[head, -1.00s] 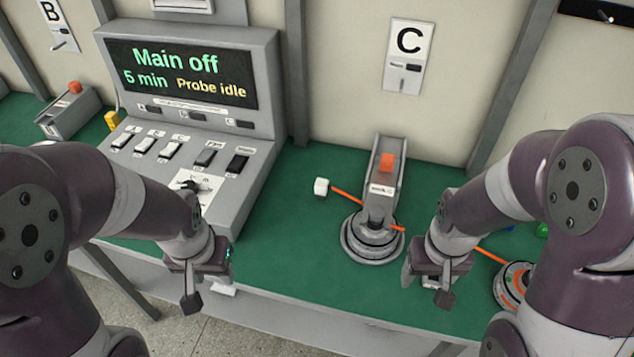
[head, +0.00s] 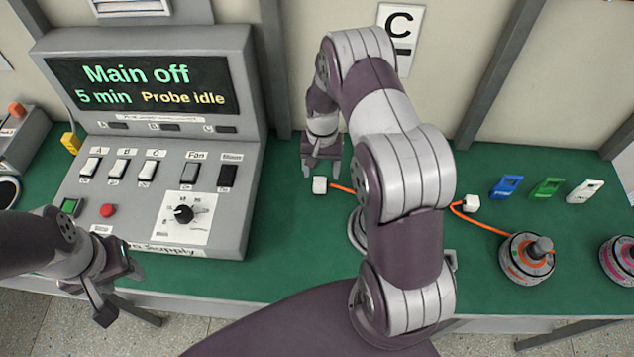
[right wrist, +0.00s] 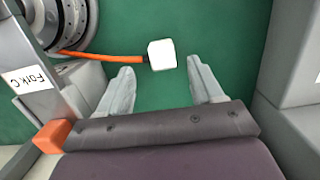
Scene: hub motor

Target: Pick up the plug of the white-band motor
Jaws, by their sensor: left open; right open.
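The white cube plug (head: 319,185) lies on the green bench on an orange cable, left of my right arm. The right wrist view shows this plug (right wrist: 161,54) just beyond and between the fingertips, touching neither. My right gripper (head: 322,170) is open and empty, just behind the plug in the head view. The motor on that cable (right wrist: 65,22) shows partly in the right wrist view; in the head view my arm hides most of it (head: 356,232). My left gripper (head: 120,295) is open and empty by the bench's front edge.
The control console (head: 160,150) stands left of the plug. The labelled fork (right wrist: 35,85) stands beside the motor. An orange-band motor (head: 527,260) with its own white plug (head: 471,203) and a pink-band motor (head: 620,258) sit right. Coloured tags (head: 548,188) lie behind them.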

